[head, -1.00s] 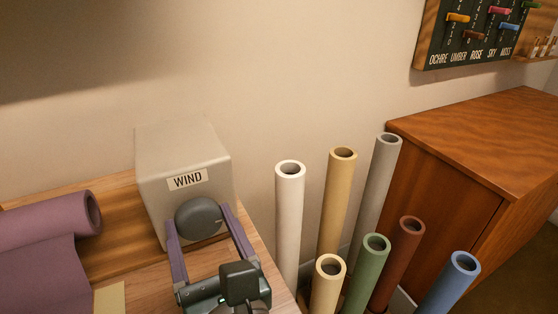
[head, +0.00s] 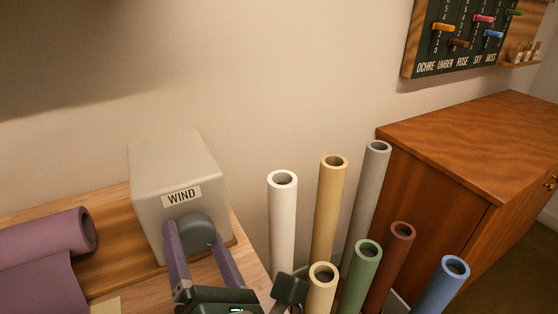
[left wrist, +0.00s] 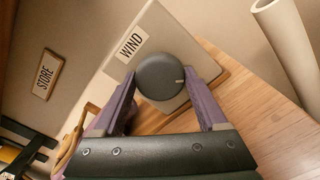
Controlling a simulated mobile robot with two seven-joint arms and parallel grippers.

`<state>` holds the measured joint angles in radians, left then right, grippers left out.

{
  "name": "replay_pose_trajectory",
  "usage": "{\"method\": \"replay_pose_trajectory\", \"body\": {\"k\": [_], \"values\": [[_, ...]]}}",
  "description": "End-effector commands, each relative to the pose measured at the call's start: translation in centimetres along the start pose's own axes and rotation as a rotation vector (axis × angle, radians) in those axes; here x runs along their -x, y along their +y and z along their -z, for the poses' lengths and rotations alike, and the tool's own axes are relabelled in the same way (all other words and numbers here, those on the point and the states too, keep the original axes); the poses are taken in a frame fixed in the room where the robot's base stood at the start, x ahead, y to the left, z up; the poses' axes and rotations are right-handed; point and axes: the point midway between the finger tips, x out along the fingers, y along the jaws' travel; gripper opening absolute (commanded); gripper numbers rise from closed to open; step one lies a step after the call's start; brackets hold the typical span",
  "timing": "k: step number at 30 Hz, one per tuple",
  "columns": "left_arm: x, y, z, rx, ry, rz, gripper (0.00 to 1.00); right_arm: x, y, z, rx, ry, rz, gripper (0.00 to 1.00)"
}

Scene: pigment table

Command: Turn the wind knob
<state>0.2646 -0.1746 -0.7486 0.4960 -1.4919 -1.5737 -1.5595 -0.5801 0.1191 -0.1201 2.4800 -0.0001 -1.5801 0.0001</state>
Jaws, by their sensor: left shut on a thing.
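The wind knob (head: 196,232) is a round dark grey dial on the front of a pale grey box (head: 176,170) with a WIND label (head: 182,196). My left gripper (head: 203,246) has its purple fingers on either side of the knob and is shut on it. In the left wrist view the knob (left wrist: 162,76) sits between the two fingertips, and a small pale mark on it points right. The box and label look tilted in that view. My right gripper is not in view.
Several upright paper rolls, including a white one (head: 282,220), stand right of the table. A wooden cabinet (head: 470,150) is beyond them. A purple roll (head: 45,235) lies on the table at left.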

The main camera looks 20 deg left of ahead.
Motion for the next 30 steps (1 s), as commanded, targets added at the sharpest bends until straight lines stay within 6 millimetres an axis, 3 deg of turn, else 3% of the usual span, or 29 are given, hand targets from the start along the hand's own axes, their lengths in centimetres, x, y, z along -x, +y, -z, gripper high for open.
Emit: {"method": "replay_pose_trajectory", "body": {"k": [17, 18, 24, 30], "values": [[0.01, 0.01, 0.04, -0.036, 0.001, 0.0, 0.19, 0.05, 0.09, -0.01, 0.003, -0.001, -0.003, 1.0], [0.01, 0.0, 0.04, -0.036, 0.001, 0.0, 0.76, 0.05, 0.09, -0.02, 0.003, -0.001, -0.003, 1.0], [0.0, 0.0, 0.03, -0.035, 0.001, 0.0, 0.98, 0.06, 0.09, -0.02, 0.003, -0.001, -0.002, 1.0], [0.0, 0.0, 0.02, -0.035, 0.0, 0.0, 1.0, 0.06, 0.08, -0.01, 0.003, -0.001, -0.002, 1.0]]}}
